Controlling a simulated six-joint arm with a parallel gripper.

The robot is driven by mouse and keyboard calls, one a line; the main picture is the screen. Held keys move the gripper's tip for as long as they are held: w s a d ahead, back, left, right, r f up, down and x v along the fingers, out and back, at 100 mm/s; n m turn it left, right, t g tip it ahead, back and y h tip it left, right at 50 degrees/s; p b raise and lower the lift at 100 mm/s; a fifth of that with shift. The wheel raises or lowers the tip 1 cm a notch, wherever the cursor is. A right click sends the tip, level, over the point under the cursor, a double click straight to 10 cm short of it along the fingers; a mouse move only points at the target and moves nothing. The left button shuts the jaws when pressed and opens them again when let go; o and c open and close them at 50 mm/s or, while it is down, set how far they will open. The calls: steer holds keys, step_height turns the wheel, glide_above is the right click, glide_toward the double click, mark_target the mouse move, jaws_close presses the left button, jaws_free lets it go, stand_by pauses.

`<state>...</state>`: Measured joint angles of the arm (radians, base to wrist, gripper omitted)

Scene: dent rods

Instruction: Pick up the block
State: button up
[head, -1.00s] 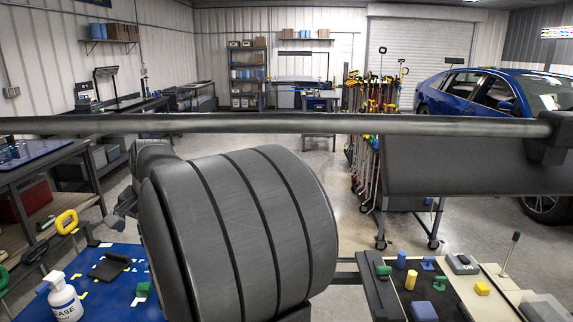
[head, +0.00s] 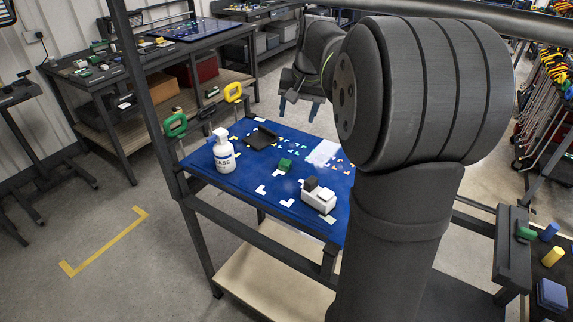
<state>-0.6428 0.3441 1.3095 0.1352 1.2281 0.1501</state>
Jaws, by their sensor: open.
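A small green block (head: 285,165) lies on the blue table top (head: 262,192), near its middle. A dark block (head: 311,184) sits against or on a white box-shaped item (head: 319,200) closer to the table's front. On the bench at right are another green piece (head: 526,233), a yellow cylinder (head: 553,257) and a blue block (head: 551,294). Which block is meant I cannot tell. My gripper (head: 290,106) is open and empty, pointing down above the far side of the blue table, beyond the green block. My arm hides the table's right part.
A white spray-type bottle (head: 224,152) stands at the table's left. A black tray (head: 261,138) lies behind it. Green (head: 175,125) and yellow (head: 233,92) clamp handles rise at the left and far edges. Flat white pieces are scattered on the mat. A frame post rises at left.

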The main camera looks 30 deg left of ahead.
steer(key=w+a+f+n+g+h, duration=0.1)
steer(key=w+a+f+n+h, duration=0.3)
steer(key=n, duration=0.7)
steer(key=n+y, duration=0.1)
steer(key=n, duration=0.3)
glide_above(285, 162)
steer(key=shift+g, duration=0.3)
steer(key=f, duration=1.1)
steer(key=shift+s+d, duration=0.2)
steer(key=shift+s, duration=0.05)
steer(key=shift+w+a+f, duration=0.1)
steer(key=shift+w+f, duration=0.05)
steer(key=shift+f, duration=1.25)
steer(key=shift+w+a+f, duration=0.1)
steer(key=shift+f, duration=1.3)
steer(key=c, duration=1.1)
